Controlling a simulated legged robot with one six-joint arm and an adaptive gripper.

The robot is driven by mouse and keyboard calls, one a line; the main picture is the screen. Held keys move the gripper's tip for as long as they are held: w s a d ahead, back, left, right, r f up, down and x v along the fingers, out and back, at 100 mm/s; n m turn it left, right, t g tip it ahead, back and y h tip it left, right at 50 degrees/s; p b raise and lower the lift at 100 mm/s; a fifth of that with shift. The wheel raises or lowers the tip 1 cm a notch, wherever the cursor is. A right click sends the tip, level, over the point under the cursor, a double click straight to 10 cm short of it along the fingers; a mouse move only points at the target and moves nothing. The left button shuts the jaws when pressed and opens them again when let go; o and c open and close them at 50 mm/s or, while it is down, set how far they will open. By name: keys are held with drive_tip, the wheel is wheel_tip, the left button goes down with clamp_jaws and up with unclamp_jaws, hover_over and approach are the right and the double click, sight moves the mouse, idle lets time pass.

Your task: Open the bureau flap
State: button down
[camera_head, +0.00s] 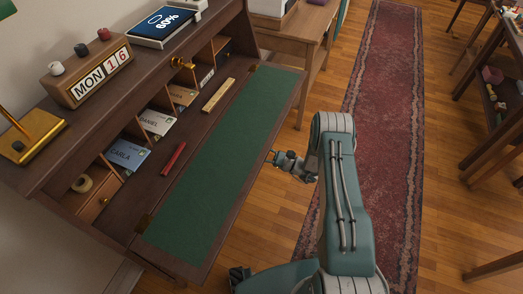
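The bureau (50,185) stands at the left. Its flap (222,160), with a green inlay and dark wood border, is folded down and extends out in front of the pigeonholes. It looks about level, though I cannot judge its exact angle. Brass hinges show along its inner edge. A brass knob (178,63) sits on the upper front of the bureau. My gripper (272,156) is at the flap's outer edge, on the right. Whether it touches the edge is unclear. Its fingers are small and partly hidden, so their opening cannot be made out.
Inside the bureau lie a red pen (173,158), a wooden ruler (218,95) and named envelopes (127,157). A calendar block (90,77) and tablet (163,24) stand on top. Another desk (305,25) is behind. The red rug (385,100) lies clear at right.

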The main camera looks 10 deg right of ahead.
drive_tip(key=shift+r, duration=0.15)
drive_tip(key=shift+c, duration=1.8)
unclamp_jaws()
drive_tip(key=v, duration=1.2)
